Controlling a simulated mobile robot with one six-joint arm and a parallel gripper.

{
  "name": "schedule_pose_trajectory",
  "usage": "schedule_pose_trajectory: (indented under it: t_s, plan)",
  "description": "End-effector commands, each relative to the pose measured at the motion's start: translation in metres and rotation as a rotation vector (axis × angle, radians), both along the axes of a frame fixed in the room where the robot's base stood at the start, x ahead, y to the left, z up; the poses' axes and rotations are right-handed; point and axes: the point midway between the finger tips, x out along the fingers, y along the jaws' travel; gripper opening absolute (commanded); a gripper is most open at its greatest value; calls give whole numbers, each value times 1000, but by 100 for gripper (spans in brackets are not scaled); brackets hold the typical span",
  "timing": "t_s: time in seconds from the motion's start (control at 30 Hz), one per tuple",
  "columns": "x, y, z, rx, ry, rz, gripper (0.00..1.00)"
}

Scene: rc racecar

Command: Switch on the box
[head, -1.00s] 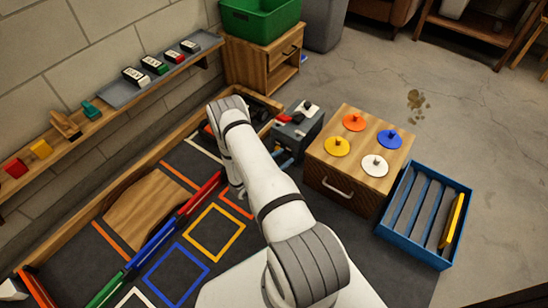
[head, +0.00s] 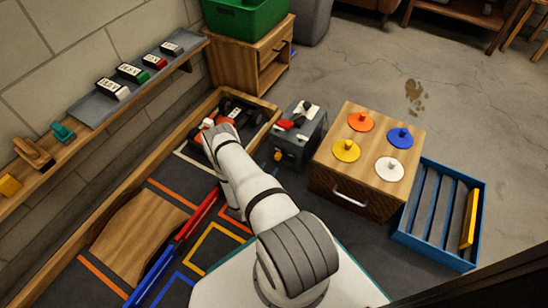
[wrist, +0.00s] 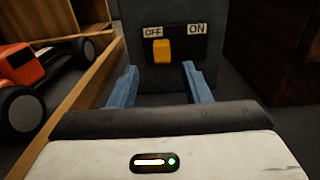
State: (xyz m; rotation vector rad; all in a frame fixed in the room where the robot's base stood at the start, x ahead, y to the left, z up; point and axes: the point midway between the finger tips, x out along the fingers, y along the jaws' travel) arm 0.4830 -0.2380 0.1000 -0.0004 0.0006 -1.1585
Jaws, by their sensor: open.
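The grey-blue box (head: 305,140) stands on the floor between the wooden track border and a wooden cabinet. In the wrist view its front face (wrist: 140,75) is straight ahead, with a black switch panel (wrist: 182,46) labelled OFF on the left and ON on the right. The yellow switch lever (wrist: 162,50) sits at the left, under OFF. It also shows in the head view (head: 277,156). My gripper (wrist: 160,87) is open and empty, its blue fingers spread apart below the lever, with no visible contact.
An orange and black racecar (wrist: 28,65) is left of the gripper, behind the wooden border (wrist: 92,75). The cabinet (head: 340,175) with coloured knobs stands right of the box. A red object (head: 284,125) and other small items lie on the box top.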

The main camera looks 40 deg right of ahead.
Motion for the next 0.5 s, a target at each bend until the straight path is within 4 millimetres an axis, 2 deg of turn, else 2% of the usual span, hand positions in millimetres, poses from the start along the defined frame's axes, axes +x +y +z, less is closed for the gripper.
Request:
schedule_pose_trajectory:
  t_s: [0.03,0.23,0.4,0.5]
  plan:
    - [2,-10,-3,0,-3,-7,44]
    - [13,-43,-3,0,-2,-14,44]
    - [19,-60,-1,0,-2,-15,44]
    - [21,-63,-1,0,0,-14,44]
